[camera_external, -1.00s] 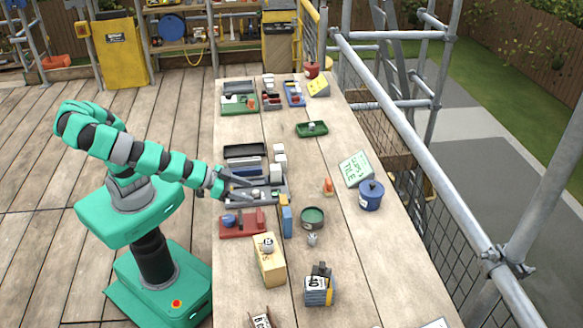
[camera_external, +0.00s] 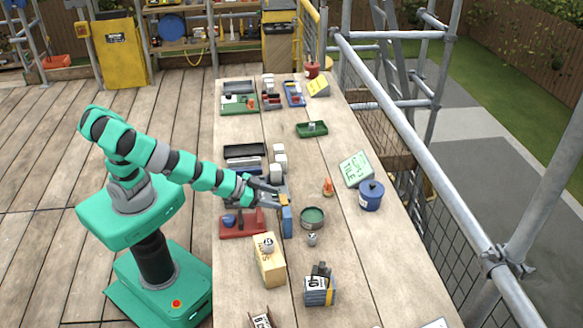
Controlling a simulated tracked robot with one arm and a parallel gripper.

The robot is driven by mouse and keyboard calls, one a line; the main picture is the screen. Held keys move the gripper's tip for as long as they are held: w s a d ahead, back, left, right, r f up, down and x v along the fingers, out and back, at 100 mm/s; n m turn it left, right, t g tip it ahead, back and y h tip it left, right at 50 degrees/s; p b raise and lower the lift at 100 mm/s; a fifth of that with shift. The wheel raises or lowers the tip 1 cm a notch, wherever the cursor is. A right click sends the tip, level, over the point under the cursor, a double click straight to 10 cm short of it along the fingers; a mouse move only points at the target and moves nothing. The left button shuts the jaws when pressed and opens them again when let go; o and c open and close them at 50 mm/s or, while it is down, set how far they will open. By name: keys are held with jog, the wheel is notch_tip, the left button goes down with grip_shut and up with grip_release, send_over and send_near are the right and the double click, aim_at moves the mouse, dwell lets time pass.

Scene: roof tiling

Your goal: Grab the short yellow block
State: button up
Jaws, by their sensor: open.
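My gripper (camera_external: 279,197) is open above the near end of the grey tray, by the red tray (camera_external: 240,226). A small yellow block (camera_external: 284,200) shows at its fingertips, just behind the upright blue block (camera_external: 287,222). I cannot tell whether the fingers touch the yellow block.
A round green tin (camera_external: 312,217) stands right of the blue block. A tan box (camera_external: 269,260) and a dark-and-yellow bundle (camera_external: 319,288) are nearer. An orange item (camera_external: 328,187), a blue pot (camera_external: 371,196) and a green sign (camera_external: 356,169) stand farther right.

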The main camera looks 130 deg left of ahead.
aim_at(280, 200)
jog(key=shift+b+x, duration=0.45)
jog(key=shift+x, duration=1.8)
jog(key=shift+w+d, duration=0.1)
jog(key=shift+c, duration=0.3)
jog(key=c, duration=0.7)
